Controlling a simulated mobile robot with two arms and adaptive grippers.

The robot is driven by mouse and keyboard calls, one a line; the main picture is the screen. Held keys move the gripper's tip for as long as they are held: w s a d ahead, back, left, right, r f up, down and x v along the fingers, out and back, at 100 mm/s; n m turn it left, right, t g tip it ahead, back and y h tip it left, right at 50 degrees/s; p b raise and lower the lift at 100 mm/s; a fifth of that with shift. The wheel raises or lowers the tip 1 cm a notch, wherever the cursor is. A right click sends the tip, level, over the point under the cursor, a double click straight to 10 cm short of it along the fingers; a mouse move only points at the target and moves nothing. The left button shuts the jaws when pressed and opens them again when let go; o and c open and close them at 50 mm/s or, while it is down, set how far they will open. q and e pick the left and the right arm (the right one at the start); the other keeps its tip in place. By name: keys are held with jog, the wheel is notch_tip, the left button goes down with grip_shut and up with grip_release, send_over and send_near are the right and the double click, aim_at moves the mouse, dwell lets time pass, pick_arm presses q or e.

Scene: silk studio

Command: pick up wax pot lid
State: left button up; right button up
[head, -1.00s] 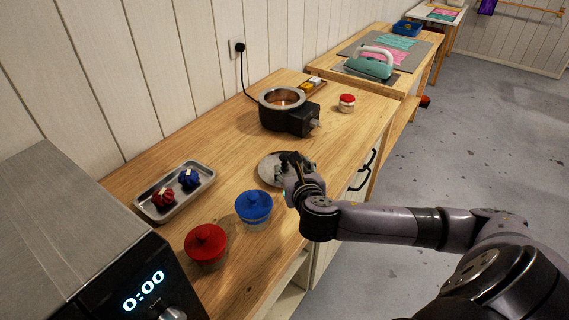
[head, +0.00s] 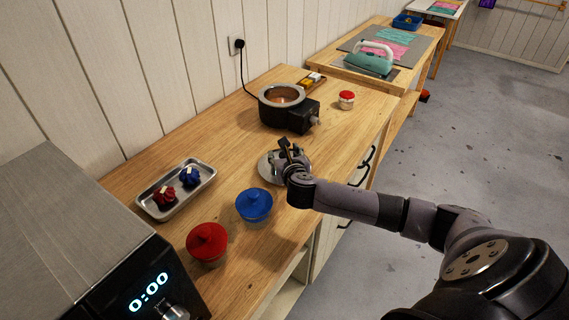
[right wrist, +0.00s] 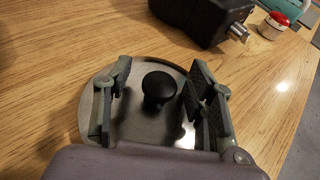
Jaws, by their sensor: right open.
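The wax pot lid (right wrist: 147,128) is a round, shiny metal disc with a black knob (right wrist: 159,88). It lies flat on the wooden bench, and in the head view its left edge (head: 265,168) shows beside my gripper. My right gripper (right wrist: 160,85) is open over the lid, one finger on each side of the knob, with gaps between knob and fingers. In the head view the right gripper (head: 288,152) hides much of the lid. The wax pot (head: 282,97) stands open behind it, black with a metal rim. My left gripper is in neither view.
A blue lidded pot (head: 254,207) and a red lidded pot (head: 207,243) stand nearer on the bench (head: 226,150). A metal tray (head: 150,205) holds red and blue pieces. Bare wood lies left of the lid.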

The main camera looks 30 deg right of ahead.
jog(key=shift+c, duration=0.2)
grip_shut()
dwell(0.4)
